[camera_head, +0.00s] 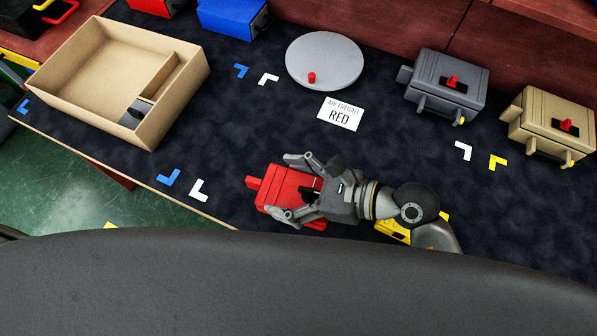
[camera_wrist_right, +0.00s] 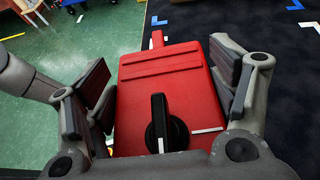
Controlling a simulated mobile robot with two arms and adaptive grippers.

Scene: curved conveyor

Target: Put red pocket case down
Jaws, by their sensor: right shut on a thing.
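The red pocket case (camera_head: 283,187) has a black knob on its top face and a stub at one end. It is in the lower middle of the head view, over the dark mat near the table's front edge. My right gripper (camera_head: 283,188) is shut on it, with one finger on each side. In the right wrist view the red case (camera_wrist_right: 165,85) lies between the two finger pads of the gripper (camera_wrist_right: 168,95). I cannot tell whether its underside touches the mat. My left gripper is not in view.
A card reading "AIR FREIGHT RED" (camera_head: 340,114) lies below a round grey plate (camera_head: 330,55). A tan open box (camera_head: 75,100) stands left. A grey case (camera_head: 445,85) and a beige case (camera_head: 555,120) stand right. Blue, white and yellow corner marks dot the mat. The mat's middle is clear.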

